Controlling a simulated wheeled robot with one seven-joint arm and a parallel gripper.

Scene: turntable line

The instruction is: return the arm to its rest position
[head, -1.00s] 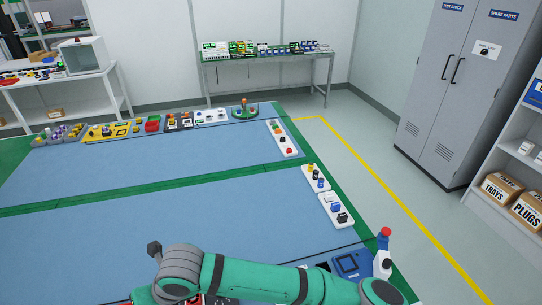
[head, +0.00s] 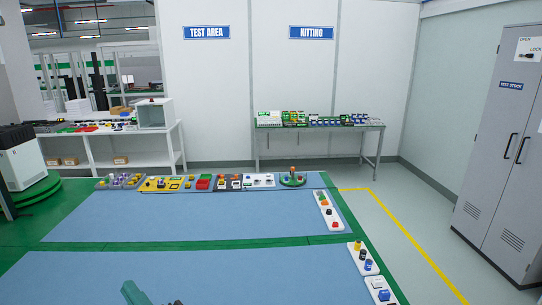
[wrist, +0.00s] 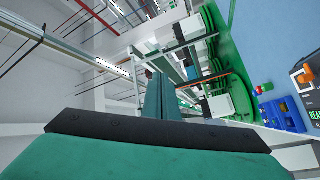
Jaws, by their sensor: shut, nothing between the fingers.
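My gripper (wrist: 161,82) shows in the wrist view. Its two green fingers lie together beyond a dark bolted bar, with nothing between them, so it is shut and empty. The fingers point into open air, with the room tilted behind them. In the head view only a small green piece of my arm (head: 134,293) shows at the bottom edge. The rest of the arm and the gripper are out of that view.
A blue-topped work surface (head: 190,275) with green borders fills the front. Small part boards, including a yellow one (head: 160,184), line its far and right edges. A bench (head: 320,128) stands at the back wall, a grey cabinet (head: 505,150) at right. The surface's middle is clear.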

